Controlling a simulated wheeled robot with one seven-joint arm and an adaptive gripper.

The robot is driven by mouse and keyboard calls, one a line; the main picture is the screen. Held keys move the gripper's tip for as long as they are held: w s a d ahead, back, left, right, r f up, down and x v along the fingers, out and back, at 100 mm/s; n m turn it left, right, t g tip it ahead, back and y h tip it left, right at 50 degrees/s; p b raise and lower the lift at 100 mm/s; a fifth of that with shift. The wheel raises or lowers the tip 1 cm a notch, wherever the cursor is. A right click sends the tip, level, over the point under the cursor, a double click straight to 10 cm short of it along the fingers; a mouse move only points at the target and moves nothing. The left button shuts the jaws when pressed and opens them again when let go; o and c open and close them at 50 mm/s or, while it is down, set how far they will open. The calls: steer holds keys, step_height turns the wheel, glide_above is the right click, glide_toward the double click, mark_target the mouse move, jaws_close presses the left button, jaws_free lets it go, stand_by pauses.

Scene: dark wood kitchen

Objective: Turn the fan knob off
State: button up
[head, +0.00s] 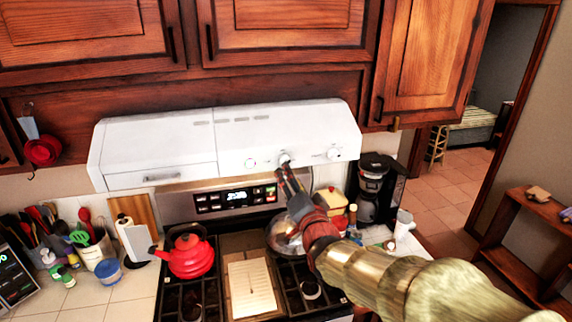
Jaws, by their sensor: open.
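The white range hood (160,140) hangs under the wooden cabinets. I cannot tell whether the fingers touch the knob. The small labels are too blurred to read, so I cannot tell which control is the fan knob or how it is set.
Below the hood is the stove with its lit display panel (236,196). A red kettle (188,256) and a pan stand on it. A coffee maker (372,185) is at the right, and utensils and jars crowd the left counter.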

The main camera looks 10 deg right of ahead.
steer(key=w+p, duration=0.1)
steer(key=w, duration=0.6)
steer(key=shift+w+p, duration=0.3)
steer(key=shift+p, duration=0.1)
steer(key=shift+c, duration=1.4)
steer(key=shift+f, duration=0.1)
steer(key=c, duration=0.7)
jaws_close()
steer(key=shift+d+f+b, duration=0.1)
steer(key=shift+b, duration=0.45)
steer(key=shift+d+n+b, duration=0.15)
steer(key=shift+n+b, duration=4.75)
steer(key=shift+b, duration=2.6)
